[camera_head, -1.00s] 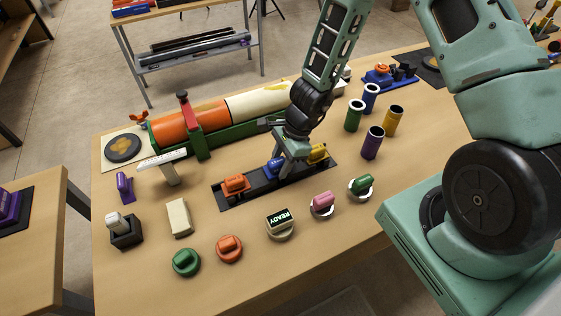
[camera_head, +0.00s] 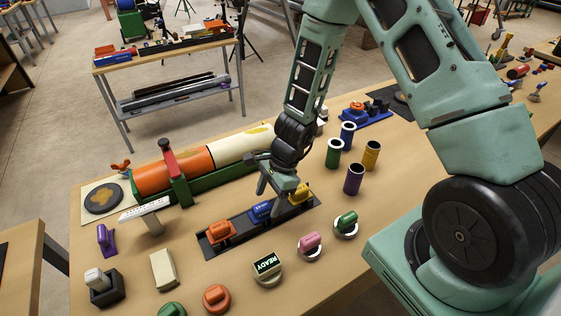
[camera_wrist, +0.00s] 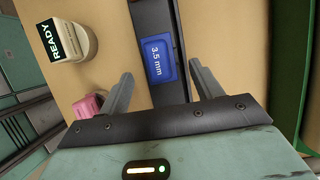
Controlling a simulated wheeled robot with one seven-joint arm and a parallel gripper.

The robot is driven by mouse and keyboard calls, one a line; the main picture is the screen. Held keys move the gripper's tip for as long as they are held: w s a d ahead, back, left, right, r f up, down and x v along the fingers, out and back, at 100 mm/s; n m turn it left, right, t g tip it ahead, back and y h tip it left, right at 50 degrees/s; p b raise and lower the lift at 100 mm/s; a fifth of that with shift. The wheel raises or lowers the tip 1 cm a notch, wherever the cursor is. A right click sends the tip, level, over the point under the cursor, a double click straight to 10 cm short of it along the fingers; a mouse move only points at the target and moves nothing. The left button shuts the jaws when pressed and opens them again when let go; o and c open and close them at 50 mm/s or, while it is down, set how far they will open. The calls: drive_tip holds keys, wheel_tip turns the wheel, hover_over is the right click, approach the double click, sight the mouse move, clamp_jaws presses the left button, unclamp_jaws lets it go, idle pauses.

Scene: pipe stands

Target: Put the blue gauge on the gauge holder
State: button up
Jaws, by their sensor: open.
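The blue gauge (camera_head: 260,211) sits on the long black gauge holder (camera_head: 240,233), between an orange gauge (camera_head: 219,231) and a yellow gauge (camera_head: 300,193). My gripper (camera_head: 272,200) is open just above and beside the blue gauge. In the wrist view the blue gauge (camera_wrist: 158,60) shows its "3.5 mm" label on the black strip (camera_wrist: 151,14). It lies between the lines of the two spread fingers (camera_wrist: 163,80), slightly beyond their tips. Nothing is held. The gripper partly hides the holder in the head view.
An orange and white cylinder on a green stand (camera_head: 205,165) lies behind the holder. Several coloured tubes (camera_head: 353,180) stand to the right. A "READY" button (camera_head: 267,267), a pink knob (camera_head: 309,243) and a green knob (camera_head: 346,222) stand in front.

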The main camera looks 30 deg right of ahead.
drive_tip(key=v, duration=1.4)
drive_tip(key=shift+p, duration=0.45)
drive_tip(key=shift+f, duration=0.1)
drive_tip(key=s+a+r+n+g+b, duration=0.1)
drive_tip(key=s+a+r+n+b, duration=0.3)
drive_tip(key=s+a+n, duration=0.65)
drive_tip(key=s+a+n+t+h+b, duration=0.1)
drive_tip(key=s+a+n+h+b, duration=0.2)
drive_tip(key=s+n, duration=0.6)
drive_tip(key=n+b, duration=0.2)
drive_tip(key=n, duration=0.4)
drive_tip(key=shift+s+h, duration=0.25)
drive_tip(key=shift+h, duration=0.05)
drive_tip(key=shift+f, duration=0.1)
